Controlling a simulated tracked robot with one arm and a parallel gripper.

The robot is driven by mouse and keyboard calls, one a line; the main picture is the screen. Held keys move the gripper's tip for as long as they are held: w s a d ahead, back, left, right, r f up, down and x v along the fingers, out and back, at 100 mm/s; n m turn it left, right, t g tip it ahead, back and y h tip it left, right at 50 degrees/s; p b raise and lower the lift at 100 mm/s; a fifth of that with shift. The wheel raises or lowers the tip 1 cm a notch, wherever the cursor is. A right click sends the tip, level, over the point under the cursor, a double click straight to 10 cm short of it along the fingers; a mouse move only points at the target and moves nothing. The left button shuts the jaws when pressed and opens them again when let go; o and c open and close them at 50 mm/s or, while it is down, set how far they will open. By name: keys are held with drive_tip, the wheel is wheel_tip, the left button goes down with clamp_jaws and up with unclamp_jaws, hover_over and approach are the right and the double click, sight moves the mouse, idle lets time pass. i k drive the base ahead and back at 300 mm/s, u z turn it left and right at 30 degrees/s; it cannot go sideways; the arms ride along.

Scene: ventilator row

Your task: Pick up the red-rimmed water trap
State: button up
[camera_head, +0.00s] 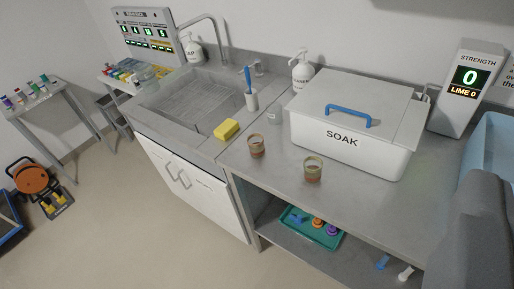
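Two small cup-like jars stand upright on the steel counter, in front of the white SOAK box. The left jar (256,147) is near the sink's edge, with brownish-red and olive bands. The right jar (313,169) is nearer to me, with an olive-yellow rim and a reddish lower part. They are small in the picture, and I cannot tell for sure which one is red-rimmed, or whether either is a water trap. The fingers of my gripper are not in view. A dark grey part, probably my own arm, fills the lower right corner.
The SOAK box (345,142) with a blue handle stands behind the jars. A yellow sponge (227,129) lies by the sink (200,103). A grey cup (274,115) stands behind. A green tray (330,239) with small parts sits on the lower shelf. The counter's front is clear.

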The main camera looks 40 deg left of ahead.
sight(255, 141)
drive_tip(key=z, duration=0.5)
drive_tip(key=k, duration=0.1)
drive_tip(key=u, duration=2.2)
drive_tip(key=i, duration=1)
drive_tip(key=z, duration=0.05)
